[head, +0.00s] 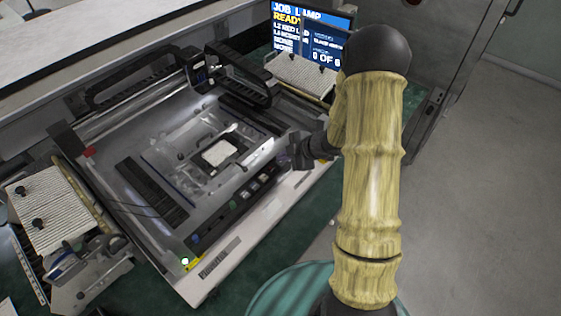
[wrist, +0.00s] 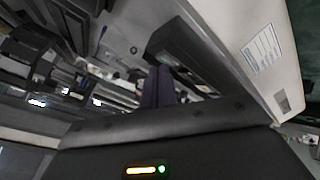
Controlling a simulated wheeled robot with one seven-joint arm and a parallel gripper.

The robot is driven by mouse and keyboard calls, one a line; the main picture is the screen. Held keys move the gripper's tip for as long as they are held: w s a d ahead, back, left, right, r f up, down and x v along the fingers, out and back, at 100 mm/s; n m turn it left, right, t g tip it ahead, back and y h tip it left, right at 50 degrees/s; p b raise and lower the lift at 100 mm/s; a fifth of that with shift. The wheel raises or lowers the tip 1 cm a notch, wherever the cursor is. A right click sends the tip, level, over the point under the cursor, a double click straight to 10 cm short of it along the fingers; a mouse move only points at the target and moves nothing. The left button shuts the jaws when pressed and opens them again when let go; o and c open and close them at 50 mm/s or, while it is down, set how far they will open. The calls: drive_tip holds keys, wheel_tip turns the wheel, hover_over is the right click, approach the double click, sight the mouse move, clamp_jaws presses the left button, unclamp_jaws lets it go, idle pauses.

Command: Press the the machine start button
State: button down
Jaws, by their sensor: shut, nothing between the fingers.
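The machine (head: 120,195) is a large open-topped metal unit on a green surface in the head view. A row of small buttons (head: 232,204) runs along its front panel. I cannot read which one is marked start. My gripper (head: 297,158) is shut and empty over the right end of the front edge, close to the button row. Whether it touches the panel cannot be told. In the wrist view, the dark fingers (wrist: 160,88) are together, near the machine's dark panel and pale casing.
A screen (head: 310,32) at the back shows "READY". A white ribbed block with black knobs (head: 47,207) stands at left, and another (head: 300,75) stands below the screen. A dark carriage (head: 235,75) crosses the machine's back. Open floor lies at right.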

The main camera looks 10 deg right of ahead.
drive_tip(key=shift+f, duration=0.25)
idle(0.5)
drive_tip(key=shift+r+p, duration=0.65)
drive_tip(key=shift+r, duration=0.2)
